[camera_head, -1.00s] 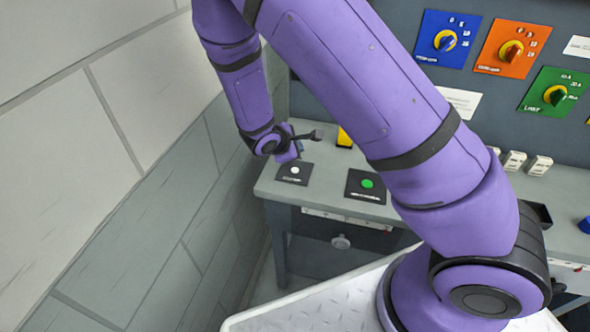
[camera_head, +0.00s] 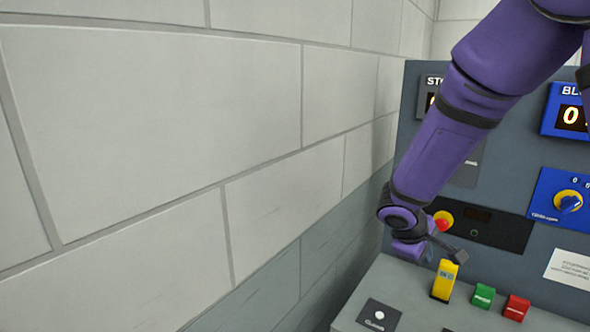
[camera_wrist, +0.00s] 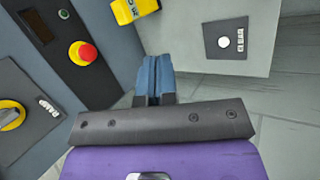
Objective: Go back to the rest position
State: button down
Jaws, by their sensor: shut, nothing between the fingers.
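My purple arm reaches down from the upper right in the head view. My gripper (camera_head: 427,257) hangs above the left end of the grey desk (camera_head: 465,312), left of a yellow block (camera_head: 444,281). In the wrist view its two blue-grey fingers (camera_wrist: 154,64) lie together, shut with nothing between them. They appear clear of the desk, the yellow block (camera_wrist: 133,9) and the white button (camera_wrist: 223,42). The fingertips are too small to make out in the head view.
A red mushroom button (camera_head: 442,221) sits on the dark panel close behind my gripper. A green switch (camera_head: 483,296) and a red switch (camera_head: 516,308) stand on the desk to the right. A pale block wall (camera_head: 180,120) fills the left side.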

jog(key=s+d+r+m+y, duration=0.2)
jog(key=s+r+m, duration=0.1)
jog(key=s+r, duration=0.3)
jog(key=s+d+r+m+y, duration=0.1)
jog(key=s+d+r+m, duration=0.1)
jog(key=s+r, duration=0.45)
jog(key=s+a+r+m+t+y, duration=0.2)
jog(key=s+r+m+y, duration=0.1)
jog(key=s+r, duration=0.5)
jog(key=s, duration=0.3)
jog(key=shift+s+r, duration=0.15)
jog(key=shift+s, duration=0.2)
jog(key=shift+a, duration=0.1)
